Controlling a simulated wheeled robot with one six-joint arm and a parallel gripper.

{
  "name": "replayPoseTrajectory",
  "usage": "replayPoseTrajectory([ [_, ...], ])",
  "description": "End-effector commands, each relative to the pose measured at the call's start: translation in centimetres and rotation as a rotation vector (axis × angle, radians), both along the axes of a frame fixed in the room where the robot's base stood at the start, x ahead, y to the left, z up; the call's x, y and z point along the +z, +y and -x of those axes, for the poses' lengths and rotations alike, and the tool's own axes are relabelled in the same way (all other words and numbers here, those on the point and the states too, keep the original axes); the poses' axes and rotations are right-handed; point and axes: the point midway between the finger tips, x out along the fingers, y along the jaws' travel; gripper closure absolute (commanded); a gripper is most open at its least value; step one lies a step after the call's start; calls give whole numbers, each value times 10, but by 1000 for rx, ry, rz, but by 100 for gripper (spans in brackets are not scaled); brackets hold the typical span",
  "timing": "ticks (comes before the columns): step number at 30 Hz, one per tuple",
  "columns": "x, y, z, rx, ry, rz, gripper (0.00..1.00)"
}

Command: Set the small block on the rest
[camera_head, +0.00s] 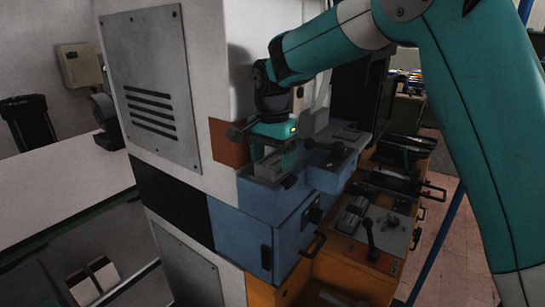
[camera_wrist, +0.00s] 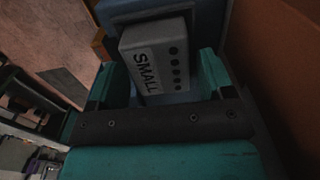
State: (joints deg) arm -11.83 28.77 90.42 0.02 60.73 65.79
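The small block, light grey with the word SMALL and a row of dark dots, shows in the wrist view (camera_wrist: 157,55). It lies beyond and between the two teal fingers of my gripper (camera_wrist: 165,80). Narrow gaps show beside it, so the fingers look open around it and not closed on it. In the head view my gripper (camera_head: 273,152) points down at the blue machine ledge, over a grey piece (camera_head: 266,170) partly hidden by the fingers. I cannot tell for sure which part is the rest.
A grey block-like part (camera_head: 315,121) stands on the machine just behind my gripper. The blue cabinet (camera_head: 290,230) has handles sticking out. An orange panel with a lever (camera_head: 368,232) is at the right. A white tabletop (camera_head: 60,185) is at the left, with clear surface.

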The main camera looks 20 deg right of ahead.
Motion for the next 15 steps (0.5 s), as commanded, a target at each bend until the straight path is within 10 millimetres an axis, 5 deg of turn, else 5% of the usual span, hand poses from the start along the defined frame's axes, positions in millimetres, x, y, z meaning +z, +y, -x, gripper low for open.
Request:
replayPoseTrajectory([
  [10,0,0,0,0,2,0,12],
  [15,17,0,-1,0,-3,-1,12],
])
